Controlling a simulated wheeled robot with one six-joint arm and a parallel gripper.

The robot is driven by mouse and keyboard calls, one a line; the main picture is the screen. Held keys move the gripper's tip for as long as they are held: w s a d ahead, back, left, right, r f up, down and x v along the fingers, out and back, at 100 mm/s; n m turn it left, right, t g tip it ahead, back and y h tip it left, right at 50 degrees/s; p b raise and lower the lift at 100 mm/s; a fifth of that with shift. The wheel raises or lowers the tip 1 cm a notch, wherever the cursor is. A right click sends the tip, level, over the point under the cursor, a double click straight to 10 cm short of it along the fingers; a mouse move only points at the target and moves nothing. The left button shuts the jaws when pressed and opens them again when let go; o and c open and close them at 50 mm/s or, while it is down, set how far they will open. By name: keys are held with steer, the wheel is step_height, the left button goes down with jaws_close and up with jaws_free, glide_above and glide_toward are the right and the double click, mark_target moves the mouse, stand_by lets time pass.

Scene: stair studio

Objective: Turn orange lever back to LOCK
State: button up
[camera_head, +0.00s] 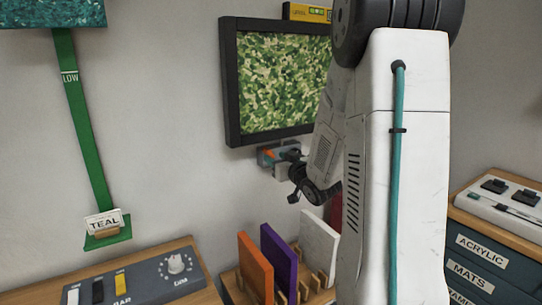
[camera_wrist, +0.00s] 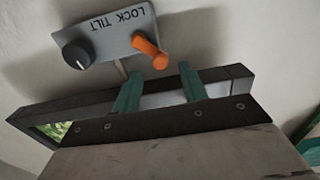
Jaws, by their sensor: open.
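The orange lever (camera_wrist: 150,50) sits on a small grey panel (camera_wrist: 108,38) marked LOCK and TILT, whose lettering is upside down in the wrist view. The lever's free end slants down and right in that view. A black knob (camera_wrist: 75,55) with a white mark is at the panel's other end. My gripper (camera_wrist: 160,70) is open, its two teal fingers apart. The lever's end appears just beyond the gap between the fingertips; I cannot tell whether they touch. In the head view the panel (camera_head: 266,156) is below the framed picture, partly hidden by my wrist.
The dark picture frame (camera_wrist: 60,104) lies close behind the fingers in the wrist view; it hangs on the wall in the head view (camera_head: 232,90). Upright orange (camera_head: 255,268), purple (camera_head: 279,258) and white (camera_head: 318,240) boards stand in a rack below. A control box (camera_head: 140,283) is at lower left.

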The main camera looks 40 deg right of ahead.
mark_target(269, 153)
steer(key=shift+w+d, duration=0.2)
steer(key=shift+w, duration=0.8)
steer(key=shift+w+d, duration=0.2)
steer(key=shift+w, duration=0.8)
jaws_close()
steer(key=n, duration=0.2)
steer(key=shift+a+f+n, duration=0.25)
steer(key=shift+f+n, duration=0.05)
steer(key=shift+f, duration=0.05)
jaws_free()
